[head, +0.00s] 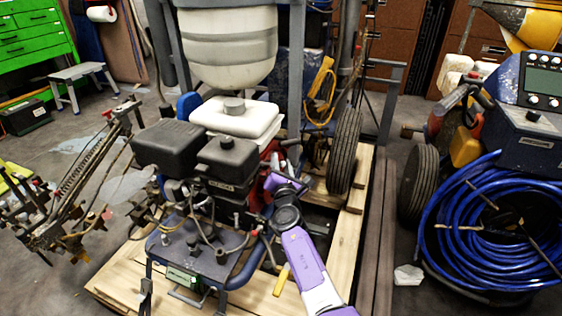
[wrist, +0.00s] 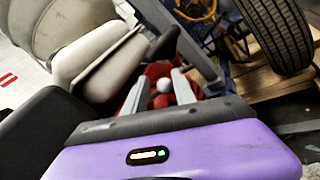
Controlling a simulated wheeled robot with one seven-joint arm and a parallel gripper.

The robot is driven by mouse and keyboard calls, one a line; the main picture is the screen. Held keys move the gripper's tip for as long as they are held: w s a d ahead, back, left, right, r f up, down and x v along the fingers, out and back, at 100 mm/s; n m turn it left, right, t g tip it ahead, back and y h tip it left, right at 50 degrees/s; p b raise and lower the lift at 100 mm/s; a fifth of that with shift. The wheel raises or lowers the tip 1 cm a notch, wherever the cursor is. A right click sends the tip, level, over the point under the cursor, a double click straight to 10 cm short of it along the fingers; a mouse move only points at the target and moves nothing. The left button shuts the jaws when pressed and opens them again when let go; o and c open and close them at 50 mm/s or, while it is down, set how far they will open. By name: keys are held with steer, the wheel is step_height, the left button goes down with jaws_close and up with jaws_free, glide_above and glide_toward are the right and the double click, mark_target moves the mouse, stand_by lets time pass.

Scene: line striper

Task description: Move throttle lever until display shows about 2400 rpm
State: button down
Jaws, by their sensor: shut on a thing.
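My gripper (wrist: 161,90) shows in the wrist view with its two grey fingers on either side of a pale round knob (wrist: 163,86), which I take to be the throttle lever's end. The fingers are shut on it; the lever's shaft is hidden. In the head view my purple arm reaches to the right side of the engine (head: 228,160), and the fingertips cannot be made out there.
The engine stands on a wooden pallet (head: 350,232), below a white tank (head: 228,45). A black tyre (head: 344,150) is close behind my gripper. At the right, another machine carries a screen (head: 544,80) and a blue hose coil (head: 450,240).

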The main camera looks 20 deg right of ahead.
steer(key=c, duration=1.1)
jaws_free()
steer(key=shift+s+a+f, duration=0.1)
steer(key=shift+a+f, duration=0.05)
steer(key=shift+f, duration=0.35)
steer(key=shift+o, duration=0.4)
steer(key=shift+r, duration=0.3)
steer(key=s+a+p, duration=0.1)
steer(key=s+p, duration=0.4)
steer(key=s, duration=0.2)
steer(key=shift+s+a, duration=0.15)
steer(key=shift+s, duration=0.15)
